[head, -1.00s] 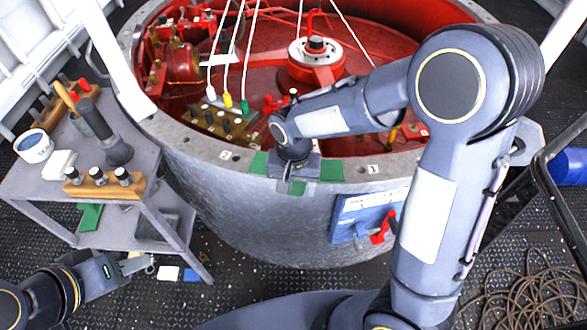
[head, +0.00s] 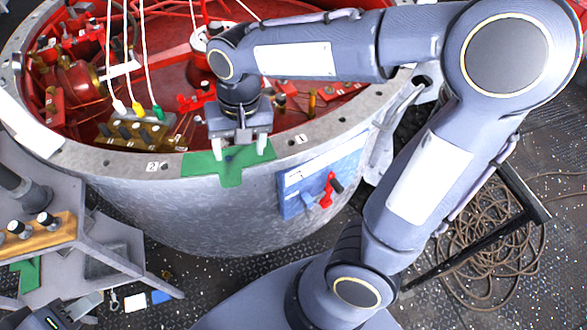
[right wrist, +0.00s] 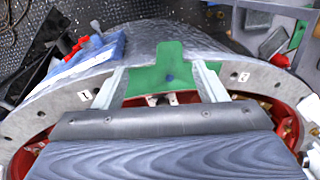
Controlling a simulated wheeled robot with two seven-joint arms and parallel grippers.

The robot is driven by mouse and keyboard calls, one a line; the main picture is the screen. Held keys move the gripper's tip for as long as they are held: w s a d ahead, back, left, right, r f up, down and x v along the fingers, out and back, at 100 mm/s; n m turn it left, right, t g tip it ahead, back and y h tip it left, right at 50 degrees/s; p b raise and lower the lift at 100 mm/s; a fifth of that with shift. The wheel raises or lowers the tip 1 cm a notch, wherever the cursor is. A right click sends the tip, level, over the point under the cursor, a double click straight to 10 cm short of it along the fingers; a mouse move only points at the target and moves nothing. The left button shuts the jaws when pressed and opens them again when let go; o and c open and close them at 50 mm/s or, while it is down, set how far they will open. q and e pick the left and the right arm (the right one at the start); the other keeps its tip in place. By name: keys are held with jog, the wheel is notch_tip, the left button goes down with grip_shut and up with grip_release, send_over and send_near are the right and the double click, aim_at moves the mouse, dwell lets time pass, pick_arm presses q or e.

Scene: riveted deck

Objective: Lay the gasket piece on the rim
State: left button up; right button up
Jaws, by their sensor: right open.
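The green gasket piece (head: 229,166) lies on the grey metal rim (head: 110,160) of the round tank, between the labels 2 and 1. Its tab hangs over the rim's outer edge. It also shows in the right wrist view (right wrist: 171,62), with a dark spot in its middle. My right gripper (head: 241,160) is open over the gasket piece, one finger toward each side of it. Whether the fingers touch it, I cannot tell. My left gripper (head: 88,303) is low at the left, by the cart, partly cut off by the frame edge; its jaws are unclear.
A blue panel with a red handle (head: 328,188) is on the tank's outer wall. A grey cart (head: 100,235) stands at the left, with another green piece (head: 28,274) low on it. Coiled rope (head: 480,235) lies on the deck at the right. Red machinery fills the tank.

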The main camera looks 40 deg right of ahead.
jog(key=s+d+n+t+y, duration=0.2)
jog(key=s+d+t, duration=0.3)
jog(key=s, duration=0.8)
jog(key=shift+s+d+r, duration=0.2)
jog(key=shift+d, duration=0.25)
